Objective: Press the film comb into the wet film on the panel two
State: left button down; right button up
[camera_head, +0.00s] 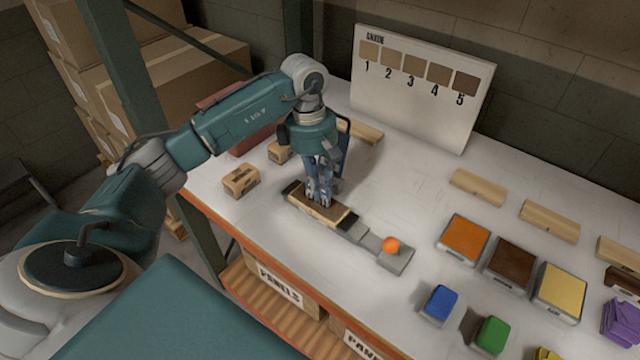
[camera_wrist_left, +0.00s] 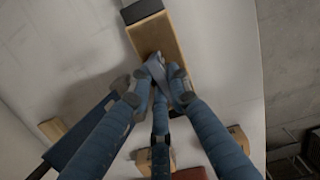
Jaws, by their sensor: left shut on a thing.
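My left gripper (camera_head: 320,198) points straight down at a tan wooden panel (camera_head: 334,214) with black ends. The panel lies on a grey metal strip fixture (camera_head: 358,233) with an orange ball (camera_head: 391,245) near its right end. The gripper is shut on a small grey piece, seemingly the film comb, which shows between the fingertips in the left wrist view (camera_wrist_left: 155,66). Its lower edge is at or just above the panel (camera_wrist_left: 160,38); I cannot tell whether it touches. The fingers hide most of the comb, and no number shows on the panel. My right gripper is not in view.
Small wooden blocks (camera_head: 240,180) stand left of the fixture. A grade chart (camera_head: 420,85) stands at the back. Wooden pieces (camera_head: 478,187) and coloured orange (camera_head: 465,237), brown (camera_head: 510,262) and yellow (camera_head: 560,290) pans fill the right. White table between them is clear.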

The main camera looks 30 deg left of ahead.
aim_at(321, 184)
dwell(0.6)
pick_arm(q)
jog(key=shift+r+p, duration=0.6)
jog(key=shift+r, duration=0.3)
jog(key=shift+r+p, duration=1.35)
jog(key=shift+r, duration=1.25)
jog(key=shift+d, duration=0.15)
jog(key=s+d+f+m+g+y+b, duration=0.1)
jog(key=s+d+m+b, duration=0.5)
jog(key=s+d+m, duration=0.7)
jog(key=s+f+m, duration=0.1)
jog(key=s+m, duration=0.1)
jog(key=m, duration=0.3)
jog(key=shift+s+m+b, duration=0.15)
jog(key=shift+m+b, duration=0.15)
jog(key=shift+m, duration=0.1)
